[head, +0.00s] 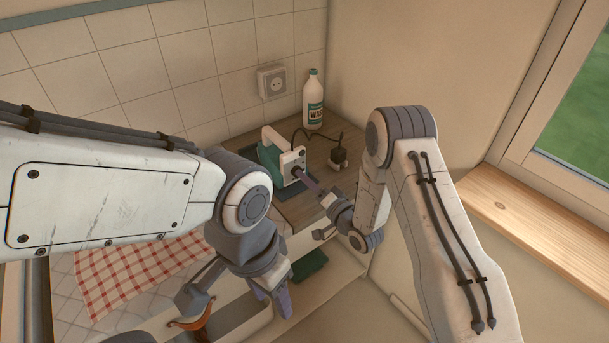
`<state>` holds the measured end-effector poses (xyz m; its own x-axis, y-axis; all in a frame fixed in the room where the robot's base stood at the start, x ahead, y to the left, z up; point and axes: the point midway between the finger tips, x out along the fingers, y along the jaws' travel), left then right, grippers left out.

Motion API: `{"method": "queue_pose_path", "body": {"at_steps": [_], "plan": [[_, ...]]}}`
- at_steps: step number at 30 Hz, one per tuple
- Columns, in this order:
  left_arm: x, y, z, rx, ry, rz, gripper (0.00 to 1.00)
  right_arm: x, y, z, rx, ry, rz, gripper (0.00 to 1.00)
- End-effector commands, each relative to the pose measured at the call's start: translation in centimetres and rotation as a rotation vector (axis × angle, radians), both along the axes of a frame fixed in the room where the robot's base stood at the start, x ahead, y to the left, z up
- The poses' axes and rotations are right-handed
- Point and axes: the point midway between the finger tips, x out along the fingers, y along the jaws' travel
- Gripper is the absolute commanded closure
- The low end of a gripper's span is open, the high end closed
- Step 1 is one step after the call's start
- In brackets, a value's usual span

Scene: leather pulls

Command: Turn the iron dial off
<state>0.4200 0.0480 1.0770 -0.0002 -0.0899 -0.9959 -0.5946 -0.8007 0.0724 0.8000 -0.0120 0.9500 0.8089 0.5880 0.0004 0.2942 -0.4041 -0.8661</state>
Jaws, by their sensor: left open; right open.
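The iron (270,155) is teal and white and stands on a dark mat on the wooden counter, near the tiled wall. Its white end face points toward my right gripper (307,204). That gripper is open, with one finger reaching up to the white face and the other apart, lower down. The fingertip overlaps a small dark spot on the face; I cannot tell whether this is the dial, its setting, or whether the finger touches it. My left gripper (238,303) is open and empty, low in front of the counter, away from the iron.
A white bottle (313,100) and a dark corded plug-like object (338,156) stand behind and right of the iron. A wall socket (272,82) is above.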

Motion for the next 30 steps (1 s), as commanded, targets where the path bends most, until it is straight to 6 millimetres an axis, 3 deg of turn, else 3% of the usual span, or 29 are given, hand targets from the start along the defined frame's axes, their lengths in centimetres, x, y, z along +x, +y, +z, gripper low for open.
{"method": "queue_pose_path", "body": {"at_steps": [13, 14, 17, 30], "plan": [[0.0, 0.01, 0.32, 0.0, 0.0, 0.0, 0.5, 1.14, 0.86, -0.02, -0.001, 0.001, 0.0, 0.54], [0.0, 0.01, 0.32, 0.0, 0.0, 0.0, 0.5, 1.14, 0.86, -0.02, -0.001, 0.001, 0.0, 0.61], [0.0, 0.01, 0.32, 0.0, 0.0, 0.0, 0.5, 1.13, 0.86, -0.01, -0.001, 0.001, 0.0, 1.0], [0.0, 0.0, -0.3, 0.0, 0.0, 0.0, 0.5, 1.1, 0.81, -0.22, -0.037, -0.025, -0.001, 1.0]]}}
